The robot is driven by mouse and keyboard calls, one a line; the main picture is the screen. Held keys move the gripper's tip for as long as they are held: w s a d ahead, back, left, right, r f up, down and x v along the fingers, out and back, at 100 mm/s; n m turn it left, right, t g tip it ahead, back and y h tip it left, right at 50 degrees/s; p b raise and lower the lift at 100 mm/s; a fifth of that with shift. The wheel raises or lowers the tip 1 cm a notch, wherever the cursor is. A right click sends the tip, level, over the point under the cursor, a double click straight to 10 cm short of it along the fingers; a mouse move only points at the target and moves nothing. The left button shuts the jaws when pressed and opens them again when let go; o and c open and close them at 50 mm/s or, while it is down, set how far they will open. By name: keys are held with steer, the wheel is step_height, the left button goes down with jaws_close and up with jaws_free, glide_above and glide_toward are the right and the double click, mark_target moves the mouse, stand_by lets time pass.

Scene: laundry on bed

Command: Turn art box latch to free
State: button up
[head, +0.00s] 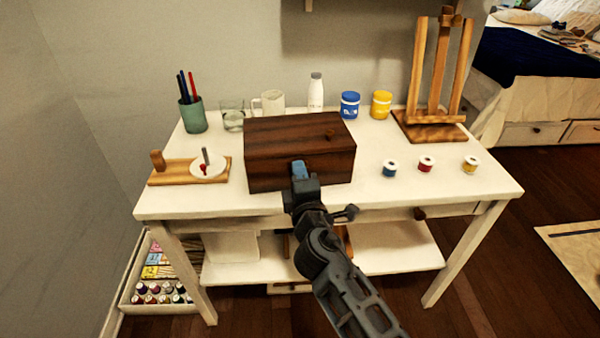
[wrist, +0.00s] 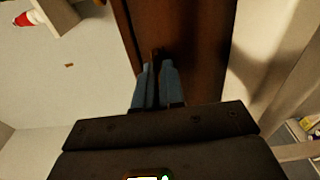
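The art box (head: 270,150) is a dark brown wooden box with its lid down, standing on the white table. Its front fills the upper middle of the wrist view (wrist: 190,30). My gripper (head: 299,168) is at the box's front face, with blue fingers. In the wrist view the fingers (wrist: 157,70) are close together, with a narrow gap. A small dark brown latch (wrist: 157,53) sits between the fingertips, and they appear shut on it. Its lower part is hidden by the fingers, and its turn is hard to tell. In the head view my gripper hides the latch.
Left of the box are a wooden board (head: 165,178) with a white disc and a green pen cup (head: 193,117). Behind are a white bottle (head: 316,92) and blue (head: 349,105) and yellow (head: 381,105) jars. Several small paint pots and an easel (head: 435,75) stand right.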

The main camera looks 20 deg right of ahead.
steer(key=o, duration=0.4)
steer(key=shift+c, duration=0.2)
steer(key=v, duration=0.8)
steer(key=shift+b, duration=0.3)
steer(key=shift+d, duration=0.1)
steer(key=s+f+m+g+y+p, duration=0.1)
steer(key=s+f+m+y, duration=0.15)
steer(key=s, duration=0.85)
steer(key=s+f+m+g+y+p, duration=0.1)
steer(key=s+f+m+y, duration=0.15)
steer(key=s, duration=0.95)
steer(key=s+d+r+m+p, duration=0.1)
steer(key=s+r+m, duration=0.4)
steer(key=s, duration=0.4)
steer(key=s+d+r+m+h, duration=0.1)
steer(key=s+r+m, duration=0.4)
steer(key=s, duration=0.5)
step_height(320, 180, up, 2)
steer(key=shift+s+d+r+m+g+p, duration=0.2)
steer(key=shift+s+d+m+g+p, duration=0.1)
steer(key=shift+d+g+p, duration=0.1)
